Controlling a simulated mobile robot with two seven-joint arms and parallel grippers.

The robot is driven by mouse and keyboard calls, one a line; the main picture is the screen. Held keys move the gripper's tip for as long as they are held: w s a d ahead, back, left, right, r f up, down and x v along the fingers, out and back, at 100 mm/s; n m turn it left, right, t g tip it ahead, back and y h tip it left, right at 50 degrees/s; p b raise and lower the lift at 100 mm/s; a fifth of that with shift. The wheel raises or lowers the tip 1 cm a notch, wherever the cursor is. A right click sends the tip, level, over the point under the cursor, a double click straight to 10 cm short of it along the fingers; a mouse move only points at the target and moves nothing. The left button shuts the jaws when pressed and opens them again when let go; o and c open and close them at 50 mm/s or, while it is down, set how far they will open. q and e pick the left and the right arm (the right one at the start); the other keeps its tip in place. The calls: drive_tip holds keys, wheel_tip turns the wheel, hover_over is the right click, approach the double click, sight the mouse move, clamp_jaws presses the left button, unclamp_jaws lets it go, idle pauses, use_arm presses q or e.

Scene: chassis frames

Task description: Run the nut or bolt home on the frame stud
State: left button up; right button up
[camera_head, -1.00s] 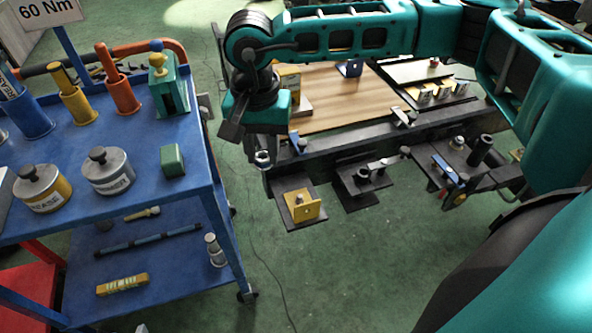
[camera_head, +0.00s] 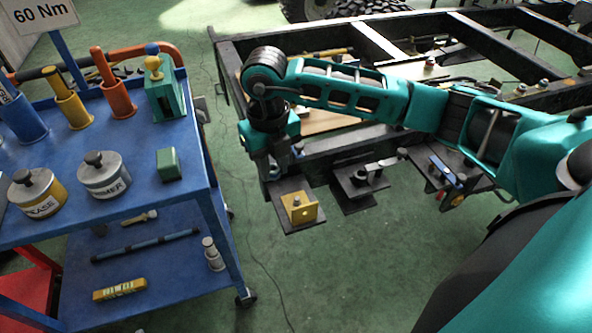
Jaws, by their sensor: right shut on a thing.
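My right gripper (camera_head: 272,168) points down at the near left corner of the dark chassis frame (camera_head: 345,151). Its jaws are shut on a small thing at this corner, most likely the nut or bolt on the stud. The jaws and wrist hide most of it, so I cannot tell its thread or seating. My left gripper is not in view.
A blue tool cart (camera_head: 135,200) stands close on the left, with a grease tin (camera_head: 38,190), a primer tin (camera_head: 104,176) and a green block (camera_head: 168,164) on it. A wooden board (camera_head: 325,122) lies behind my right arm. Green floor is free between cart and frame.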

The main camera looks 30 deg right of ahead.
sight(296, 199)
drive_tip(key=d+f+m, duration=0.1)
drive_tip(key=m, duration=0.3)
drive_tip(key=s+d+f+m, duration=0.1)
drive_tip(key=d+m, duration=0.1)
drive_tip(key=m, duration=0.3)
drive_tip(key=d+f+m, duration=0.1)
drive_tip(key=m, duration=0.3)
drive_tip(key=shift+s+d+f+m, duration=0.15)
drive_tip(key=shift+d+f+m, duration=0.05)
drive_tip(key=shift+f+m, duration=0.2)
drive_tip(key=shift+f+b, duration=0.95)
drive_tip(key=shift+b, duration=0.15)
drive_tip(key=shift+f+b, duration=0.7)
drive_tip(key=shift+f, duration=0.1)
drive_tip(key=shift+f+b, duration=0.4)
drive_tip(key=shift+f, duration=0.55)
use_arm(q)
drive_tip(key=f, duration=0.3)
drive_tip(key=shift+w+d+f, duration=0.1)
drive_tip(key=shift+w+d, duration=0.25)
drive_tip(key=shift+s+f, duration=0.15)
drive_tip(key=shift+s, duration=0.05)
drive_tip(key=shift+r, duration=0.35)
